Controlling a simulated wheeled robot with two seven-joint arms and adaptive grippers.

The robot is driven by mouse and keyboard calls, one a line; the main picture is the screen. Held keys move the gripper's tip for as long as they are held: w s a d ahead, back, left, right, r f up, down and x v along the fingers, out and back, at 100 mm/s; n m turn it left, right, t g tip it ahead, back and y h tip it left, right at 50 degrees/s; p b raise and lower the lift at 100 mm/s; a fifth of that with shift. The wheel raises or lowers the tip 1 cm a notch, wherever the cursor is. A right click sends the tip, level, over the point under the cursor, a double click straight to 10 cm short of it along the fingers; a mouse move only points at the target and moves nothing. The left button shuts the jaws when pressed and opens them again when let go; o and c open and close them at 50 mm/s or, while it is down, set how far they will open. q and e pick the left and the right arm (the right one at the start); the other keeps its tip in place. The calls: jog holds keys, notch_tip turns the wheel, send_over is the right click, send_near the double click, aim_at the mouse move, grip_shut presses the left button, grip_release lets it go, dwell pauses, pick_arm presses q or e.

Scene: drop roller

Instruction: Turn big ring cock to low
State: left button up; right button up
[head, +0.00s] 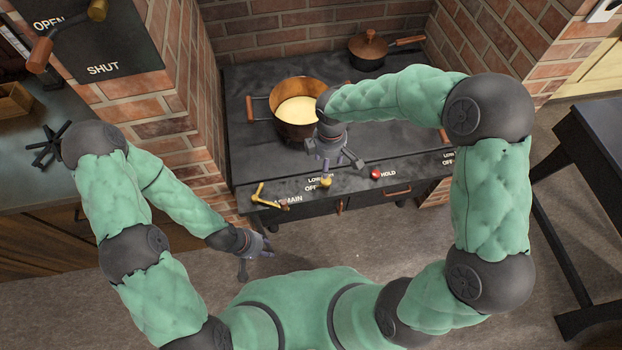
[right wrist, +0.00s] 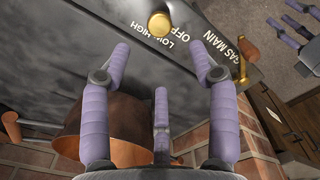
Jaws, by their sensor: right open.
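The big ring cock is a brass knob (head: 326,181) on the stove's front strip, below the copper pot, beside the lettering LOW and OFF. It also shows at the top of the right wrist view (right wrist: 158,22), with LOW, HIGH and OFF beside it. I cannot tell which mark it points to. My right gripper (head: 332,160) is open and empty just behind and above the cock. In the right wrist view its spread fingers (right wrist: 160,60) have the knob just beyond their tips, apart from them. My left gripper (head: 255,262) hangs open and empty in front of the stove.
The brass gas main lever (head: 270,199) is left of the cock, and a red HOLD button (head: 376,173) is to its right. A copper pot (head: 285,92) with pale contents stands behind my right gripper. A lidded dark pan (head: 367,62) is at the back. Brick walls flank the stove.

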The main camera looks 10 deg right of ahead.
aim_at(326, 183)
notch_tip(326, 183, down, 11)
jog(key=b, duration=0.4)
jog(key=shift+r, duration=0.2)
jog(key=c, duration=1.1)
